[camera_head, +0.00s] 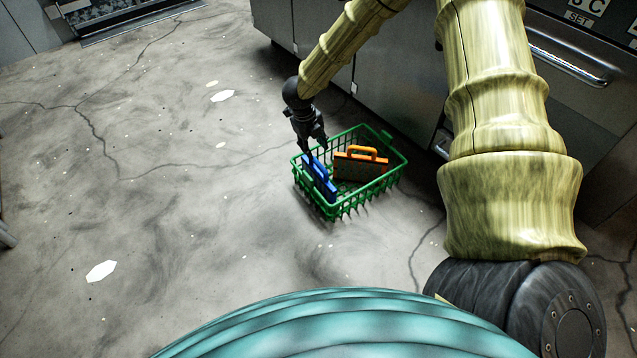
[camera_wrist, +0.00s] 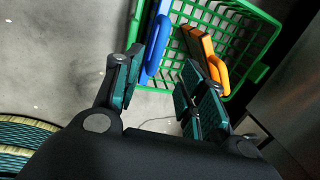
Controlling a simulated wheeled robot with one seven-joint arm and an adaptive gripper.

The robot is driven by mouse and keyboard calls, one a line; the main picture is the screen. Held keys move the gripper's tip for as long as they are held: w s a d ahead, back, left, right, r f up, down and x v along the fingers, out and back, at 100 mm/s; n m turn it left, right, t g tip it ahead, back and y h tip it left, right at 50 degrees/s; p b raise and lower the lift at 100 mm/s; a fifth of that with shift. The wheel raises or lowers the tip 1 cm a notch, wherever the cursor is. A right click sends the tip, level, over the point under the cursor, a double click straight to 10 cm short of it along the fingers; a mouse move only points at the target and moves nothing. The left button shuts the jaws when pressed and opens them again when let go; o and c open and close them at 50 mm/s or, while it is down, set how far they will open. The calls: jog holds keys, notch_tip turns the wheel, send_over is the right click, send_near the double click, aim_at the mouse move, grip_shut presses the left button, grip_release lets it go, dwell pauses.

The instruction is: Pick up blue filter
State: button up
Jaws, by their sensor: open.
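The blue filter (camera_head: 320,180) stands in a green basket (camera_head: 348,212) on the floor, along the basket's left side. It has a raised handle on top. In the wrist view the blue filter (camera_wrist: 155,45) shows between the fingers' lines, nearer the left finger. My gripper (camera_head: 312,147) is open above the left part of the basket, close over the blue filter. In the wrist view my gripper (camera_wrist: 165,80) has its two fingers apart with nothing held between them. I cannot tell from these views whether a finger touches the handle.
An orange filter (camera_head: 360,164) with a handle stands in the same basket, right of the blue one; it shows beside the right finger in the wrist view (camera_wrist: 200,48). Metal cabinets (camera_head: 400,100) stand behind the basket. The concrete floor (camera_head: 180,220) to the left is clear.

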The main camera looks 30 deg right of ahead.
aim_at(318, 163)
jog(key=b+x, duration=0.2)
jog(key=x, duration=0.3)
jog(key=shift+f+b, duration=0.3)
jog(key=shift+f, duration=0.05)
jog(key=b+x, duration=0.4)
jog(key=x, duration=0.1)
jog(key=shift+a+f, duration=0.1)
jog(key=shift+a, duration=0.05)
grip_shut()
